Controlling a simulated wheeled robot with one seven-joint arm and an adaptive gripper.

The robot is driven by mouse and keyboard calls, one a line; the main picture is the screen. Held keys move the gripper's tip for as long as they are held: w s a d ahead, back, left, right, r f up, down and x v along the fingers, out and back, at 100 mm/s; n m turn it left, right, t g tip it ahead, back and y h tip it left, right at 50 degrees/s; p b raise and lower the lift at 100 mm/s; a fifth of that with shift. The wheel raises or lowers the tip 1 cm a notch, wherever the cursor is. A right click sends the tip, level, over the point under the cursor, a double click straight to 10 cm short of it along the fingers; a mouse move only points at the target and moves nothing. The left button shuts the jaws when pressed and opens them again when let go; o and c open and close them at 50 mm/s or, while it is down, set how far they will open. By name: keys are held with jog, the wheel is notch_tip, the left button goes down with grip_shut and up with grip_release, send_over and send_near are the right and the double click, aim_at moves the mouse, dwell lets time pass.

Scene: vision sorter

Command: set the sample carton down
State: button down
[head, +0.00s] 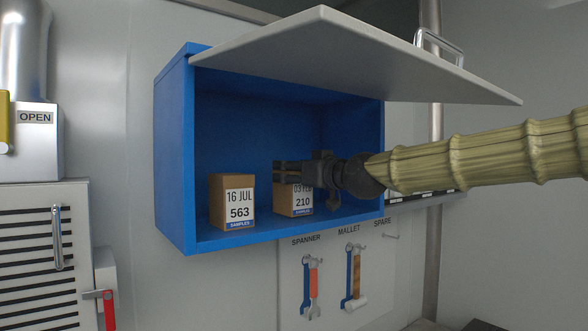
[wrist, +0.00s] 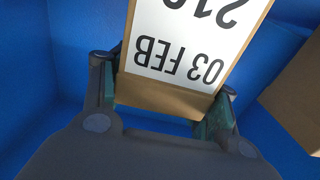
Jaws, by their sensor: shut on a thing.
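The sample carton (head: 299,203) is a small brown box with a white label reading 03 FEB and 210. It sits inside the blue wall cabinet (head: 174,160), at the floor of the cabinet right of centre, upright as far as I can see. My gripper (head: 285,172) reaches in from the right and is shut on the upper part of this carton. In the wrist view the carton (wrist: 185,95) is between the two fingers, its label upside down. Whether its base touches the cabinet floor is hard to tell.
A second carton (head: 231,203), labelled 16 JUL 563, stands to the left in the cabinet. The grey lid (head: 350,55) is raised above the opening, over my arm. A spanner (head: 312,285) and a mallet (head: 355,280) hang below the cabinet.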

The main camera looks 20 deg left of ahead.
jog(key=shift+c, duration=2)
grip_release()
jog(key=shift+f, duration=0.1)
jog(key=shift+s+d, duration=0.1)
jog(key=shift+d, duration=0.1)
jog(key=b+v, duration=0.5)
jog(key=v, duration=0.6)
jog(key=shift+s+d, duration=0.2)
jog(key=shift+s, duration=0.05)
